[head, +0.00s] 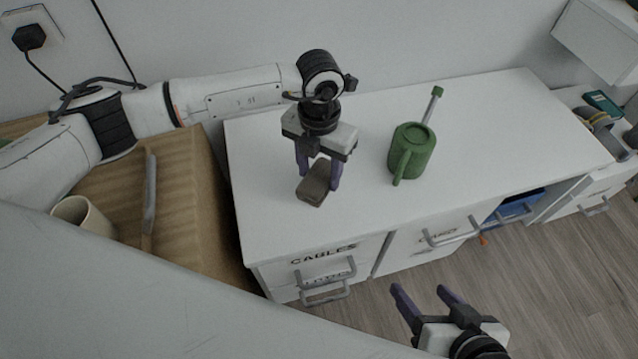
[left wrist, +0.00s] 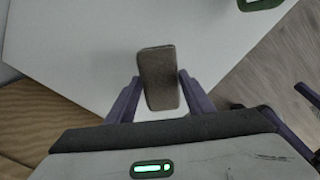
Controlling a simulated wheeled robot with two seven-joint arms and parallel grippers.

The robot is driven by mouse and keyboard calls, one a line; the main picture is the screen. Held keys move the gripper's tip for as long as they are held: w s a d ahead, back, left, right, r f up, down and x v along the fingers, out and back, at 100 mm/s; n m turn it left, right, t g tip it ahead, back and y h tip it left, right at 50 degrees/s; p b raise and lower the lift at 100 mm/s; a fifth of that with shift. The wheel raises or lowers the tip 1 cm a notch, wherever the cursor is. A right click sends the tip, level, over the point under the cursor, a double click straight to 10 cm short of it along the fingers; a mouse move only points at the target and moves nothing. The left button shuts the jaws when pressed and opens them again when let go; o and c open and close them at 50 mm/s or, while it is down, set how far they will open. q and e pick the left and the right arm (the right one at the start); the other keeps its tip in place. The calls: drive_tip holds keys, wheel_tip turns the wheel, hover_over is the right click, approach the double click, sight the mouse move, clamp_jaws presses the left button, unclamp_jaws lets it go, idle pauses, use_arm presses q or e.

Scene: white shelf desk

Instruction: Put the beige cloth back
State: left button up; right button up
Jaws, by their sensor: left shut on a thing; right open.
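A small brown-beige block-like piece (head: 314,184), which may be the folded beige cloth, is held in my left gripper (head: 317,181) over the front left part of the white desk top. It also shows in the left wrist view (left wrist: 159,78) between the two purple fingers (left wrist: 160,98). I cannot tell whether it touches the desk surface. My right gripper (head: 429,294) is open and empty, in front of the desk above the wooden floor.
A wooden surface (head: 190,190) with a beige cup (head: 84,216) is at left. Drawers with handles (head: 325,280) face the floor. The desk's right part is clear.

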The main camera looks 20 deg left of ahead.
sight(319, 175)
use_arm(q)
drive_tip(key=shift+f+b, duration=0.4)
drive_tip(key=shift+f, duration=1.45)
use_arm(e)
drive_tip(key=shift+a+f, duration=0.3)
drive_tip(key=shift+a, duration=0.05)
use_arm(q)
drive_tip(key=shift+f, duration=0.1)
use_arm(e)
drive_tip(key=shift+f, duration=0.1)
use_arm(q)
drive_tip(key=o, duration=1)
drive_tip(key=shift+r, duration=0.4)
wheel_tip(319, 175, up, 12)
drive_tip(key=p, duration=0.3)
drive_tip(key=shift+f, duration=0.25)
use_arm(e)
drive_tip(key=shift+s+d+r+m+t, duration=0.15)
drive_tip(key=shift+d+r+t, duration=0.1)
drive_tip(key=shift+d+r, duration=0.25)
drive_tip(key=shift+s+d+r+m+t, duration=0.15)
drive_tip(key=shift+d+r+t, duration=0.1)
drive_tip(key=shift+d+r, duration=0.25)
drive_tip(key=shift+w+a, duration=0.1)
